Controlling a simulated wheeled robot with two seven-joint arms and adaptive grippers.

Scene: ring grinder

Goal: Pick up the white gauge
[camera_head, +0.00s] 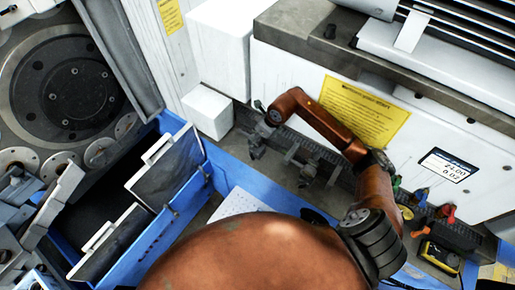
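A white rectangular gauge (447,166) with a dark-edged display and digits reading about 21.00 and 0.02 is at the right, against the white machine front. I cannot tell whether it is fixed there. An orange-brown arm, seemingly my right, bends up from the lower right and ends left of centre. Its small grey gripper (257,143) is at the left end of the ledge, far to the left of the gauge. Its fingers are too small to tell whether they are open. My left gripper is not in view.
A blue bin (208,170) with white-handled dark panels stands at left. Grey fittings (308,172) line the ledge beside my arm. Coloured-handled tools (447,212) and a yellow meter (440,256) lie at lower right. A white box (208,111) stands behind the bin.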

